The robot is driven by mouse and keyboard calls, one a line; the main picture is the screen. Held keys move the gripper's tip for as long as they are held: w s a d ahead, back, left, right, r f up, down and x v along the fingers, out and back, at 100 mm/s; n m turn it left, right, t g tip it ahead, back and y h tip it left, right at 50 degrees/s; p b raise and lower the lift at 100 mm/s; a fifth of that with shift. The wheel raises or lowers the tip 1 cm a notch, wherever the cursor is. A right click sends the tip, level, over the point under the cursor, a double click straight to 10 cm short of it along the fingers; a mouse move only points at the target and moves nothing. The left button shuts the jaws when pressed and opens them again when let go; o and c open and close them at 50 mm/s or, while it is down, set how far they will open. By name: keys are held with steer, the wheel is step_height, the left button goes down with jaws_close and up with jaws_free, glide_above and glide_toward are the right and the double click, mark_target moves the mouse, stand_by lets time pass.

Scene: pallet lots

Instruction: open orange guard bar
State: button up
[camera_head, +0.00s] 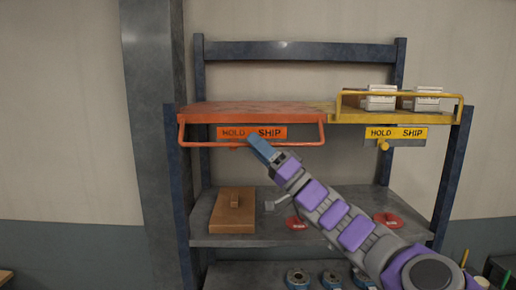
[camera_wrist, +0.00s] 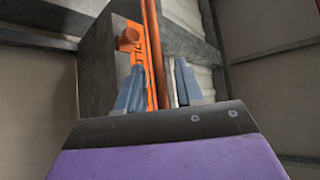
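The orange guard bar (camera_head: 205,145) hangs low across the front edge of the orange shelf half, below the shelf top. An orange HOLD/SHIP plate (camera_head: 236,133) sits behind it, partly covered by my gripper. My gripper (camera_head: 257,143) reaches up to the bar near its middle. In the wrist view, the bar (camera_wrist: 153,45) runs between the two blue fingertips of my gripper (camera_wrist: 158,88), which stand apart on either side of it. Whether either finger touches the bar cannot be told. An orange knob (camera_wrist: 129,40) shows beside the bar.
A yellow guard bar (camera_head: 397,94) stands raised around white boxes (camera_head: 378,98) on the right half. Its yellow plate (camera_head: 412,133) and knob (camera_head: 383,146) are below. The lower shelf (camera_head: 262,230) holds a wooden block (camera_head: 232,209) and red discs (camera_head: 388,220).

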steer(key=shift+s, duration=0.25)
steer(key=b+v, duration=0.2)
steer(key=v, duration=1.5)
steer(key=shift+d+f, duration=0.2)
